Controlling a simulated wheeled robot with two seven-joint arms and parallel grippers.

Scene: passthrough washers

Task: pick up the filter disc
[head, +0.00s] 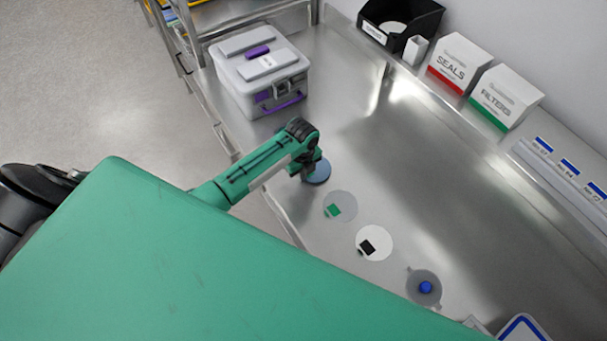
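My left gripper (308,168) points down at the left side of the steel counter, right over a blue-grey disc (319,174). The gripper covers part of this disc, and I cannot tell whether the fingers touch it or are open or shut. A row of other round pieces runs toward the lower right: a grey disc (347,201) with a green tab, a white disc (376,232) with a black tab, and a grey disc (412,286) with a blue knob. No label shows which one is the filter disc. My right gripper is not in view.
A grey lidded case (262,95) with purple parts stands at the back left of the counter (455,190). A black bin (425,27), a SEALS box (458,60) and a FILTERS box (505,95) line the wall. The counter's middle is clear.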

